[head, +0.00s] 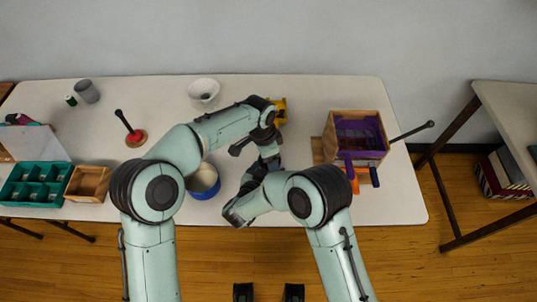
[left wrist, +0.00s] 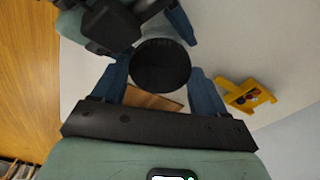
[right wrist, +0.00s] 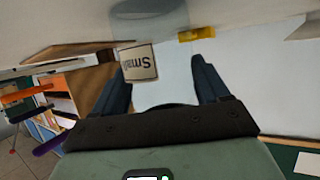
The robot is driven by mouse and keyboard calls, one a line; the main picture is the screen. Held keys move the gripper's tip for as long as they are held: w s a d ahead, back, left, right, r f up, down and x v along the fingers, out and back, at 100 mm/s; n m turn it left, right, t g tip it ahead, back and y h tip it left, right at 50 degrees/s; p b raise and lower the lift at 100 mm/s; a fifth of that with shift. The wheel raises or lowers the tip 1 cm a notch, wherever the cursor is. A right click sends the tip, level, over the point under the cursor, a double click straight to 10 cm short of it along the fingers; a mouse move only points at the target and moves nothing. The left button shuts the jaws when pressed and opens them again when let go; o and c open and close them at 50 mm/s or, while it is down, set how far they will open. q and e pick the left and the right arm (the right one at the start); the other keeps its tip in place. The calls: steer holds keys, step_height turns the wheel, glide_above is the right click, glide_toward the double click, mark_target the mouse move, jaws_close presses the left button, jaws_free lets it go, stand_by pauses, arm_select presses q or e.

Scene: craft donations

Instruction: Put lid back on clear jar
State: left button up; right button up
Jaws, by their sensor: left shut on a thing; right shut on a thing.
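A round black lid (left wrist: 160,66) sits between the blue fingertips of my left gripper (left wrist: 158,72), which is shut on it. My right gripper (right wrist: 160,68) is shut on the clear jar (right wrist: 172,72), whose cream label (right wrist: 138,62) reads "Small" in the right wrist view. In the head view the arms cross near the table's middle and hide the jar and lid. Part of my right arm shows at the upper left of the left wrist view. I cannot tell whether the lid touches the jar's rim.
A yellow object (head: 280,111) lies just beyond the arms. A wooden box with purple contents (head: 357,118) stands to the right, a blue container (head: 204,182) to the left. A white bowl (head: 203,90) is at the back. A teal tray (head: 36,201) is far left.

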arm_select(q)
steer(key=shift+f, duration=0.45)
steer(key=o, duration=1)
arm_select(e)
jaws_close()
arm_select(q)
steer(key=shift+r, duration=2.25)
steer(key=shift+c, duration=0.4)
